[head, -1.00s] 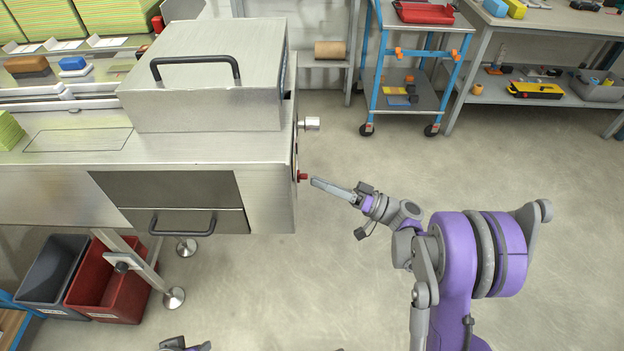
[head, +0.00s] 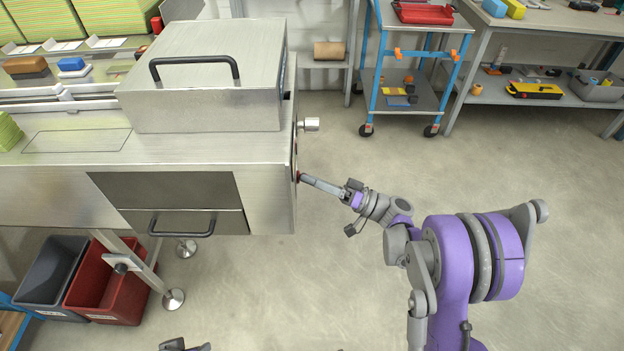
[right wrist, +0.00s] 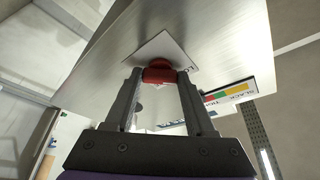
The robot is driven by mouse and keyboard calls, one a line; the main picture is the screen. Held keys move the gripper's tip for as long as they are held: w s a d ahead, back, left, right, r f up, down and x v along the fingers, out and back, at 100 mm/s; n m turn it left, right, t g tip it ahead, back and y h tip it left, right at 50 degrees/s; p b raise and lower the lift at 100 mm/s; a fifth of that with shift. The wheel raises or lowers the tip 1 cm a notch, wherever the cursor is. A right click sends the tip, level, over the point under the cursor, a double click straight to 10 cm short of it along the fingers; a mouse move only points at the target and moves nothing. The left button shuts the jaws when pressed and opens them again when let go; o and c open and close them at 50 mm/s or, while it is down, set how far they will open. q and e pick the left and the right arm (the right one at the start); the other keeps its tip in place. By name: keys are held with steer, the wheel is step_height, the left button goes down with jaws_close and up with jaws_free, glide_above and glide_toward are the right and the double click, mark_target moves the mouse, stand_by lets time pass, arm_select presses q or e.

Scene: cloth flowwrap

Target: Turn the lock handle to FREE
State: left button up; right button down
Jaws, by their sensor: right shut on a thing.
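The red lock handle (right wrist: 159,73) sits on the steel side of the machine, in front of a pale label plate (right wrist: 178,47). In the right wrist view my right gripper (right wrist: 160,80) has its two fingers on either side of the handle, shut on it. In the head view my right gripper (head: 302,178) reaches the machine's right side, and its fingertips mostly cover the handle. The lettering on the plate is mostly hidden, so the handle's setting cannot be read. Of my left arm, only a small dark part shows at the bottom edge of the head view.
The steel machine (head: 240,170) fills the left, with a round metal knob (head: 310,124) above the handle. A coloured label strip (right wrist: 228,94) is on its side. A blue trolley (head: 410,85) stands behind. The floor (head: 360,270) around my right arm is clear.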

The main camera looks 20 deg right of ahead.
steer(key=shift+m, duration=0.3)
steer(key=shift+r+m+g+h+p, duration=0.2)
steer(key=shift+m+g+h+p, duration=0.6)
steer(key=shift+m, duration=1.9)
steer(key=shift+r+m+g+h+p, duration=0.25)
steer(key=shift+m+h+p, duration=0.85)
steer(key=shift+m, duration=1.6)
steer(key=shift+r+m+g+h+p, duration=0.15)
steer(key=shift+m+g+h+p, duration=0.65)
steer(key=shift+m, duration=1.9)
steer(key=shift+c, duration=1.2)
jaws_free()
steer(key=shift+d+p, duration=0.1)
steer(key=shift+p, duration=0.2)
